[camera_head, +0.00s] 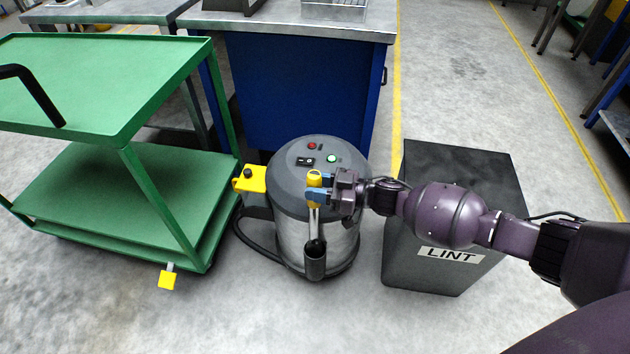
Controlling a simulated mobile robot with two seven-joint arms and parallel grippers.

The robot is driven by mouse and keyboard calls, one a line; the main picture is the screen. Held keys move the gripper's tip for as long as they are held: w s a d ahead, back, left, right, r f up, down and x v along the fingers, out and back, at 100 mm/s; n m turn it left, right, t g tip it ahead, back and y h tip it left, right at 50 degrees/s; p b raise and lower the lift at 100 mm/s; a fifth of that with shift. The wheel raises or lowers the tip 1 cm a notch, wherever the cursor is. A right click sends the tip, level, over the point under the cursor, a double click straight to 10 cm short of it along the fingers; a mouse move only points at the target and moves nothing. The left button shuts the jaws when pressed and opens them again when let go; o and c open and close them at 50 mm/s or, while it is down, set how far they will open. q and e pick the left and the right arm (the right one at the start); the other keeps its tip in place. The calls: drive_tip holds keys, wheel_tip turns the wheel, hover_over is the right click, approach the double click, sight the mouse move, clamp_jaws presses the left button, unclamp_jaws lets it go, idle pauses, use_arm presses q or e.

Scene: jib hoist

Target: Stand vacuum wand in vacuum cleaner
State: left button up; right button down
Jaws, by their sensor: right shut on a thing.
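The vacuum cleaner (290,190) is a squat steel canister with a dark grey top, standing on the floor at the centre. Its lid carries a red button, a green button and a black switch. A dark tubular holder (315,265) sits on its front. The vacuum wand (313,220) has a yellow handle and a thin metal tube, and looks about upright. My right gripper (318,192) comes in from the right and is shut on the yellow handle. The wand's lower end is at the holder's mouth; I cannot tell how deep it sits. My left gripper is not in view.
A yellow bracket (250,179) juts out left of the canister, and a black hose (250,240) curves below it. A dark bin marked LINT (450,165) stands close on the right under my arm. A green cart (150,190) is on the left. A blue workbench (300,95) stands behind.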

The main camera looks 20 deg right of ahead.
sight(316, 219)
drive_tip(key=shift+f+b, duration=0.6)
drive_tip(key=shift+f, duration=0.95)
drive_tip(key=shift+f+b, duration=0.3)
drive_tip(key=shift+f, duration=0.25)
drive_tip(key=shift+f+b, duration=0.9)
drive_tip(key=shift+f, duration=1)
drive_tip(key=shift+f+b, duration=0.3)
drive_tip(key=shift+f, duration=0.2)
drive_tip(key=shift+f+b, duration=0.4)
drive_tip(key=shift+f, duration=0.4)
drive_tip(key=shift+f+b, duration=0.55)
drive_tip(key=shift+f, duration=0.8)
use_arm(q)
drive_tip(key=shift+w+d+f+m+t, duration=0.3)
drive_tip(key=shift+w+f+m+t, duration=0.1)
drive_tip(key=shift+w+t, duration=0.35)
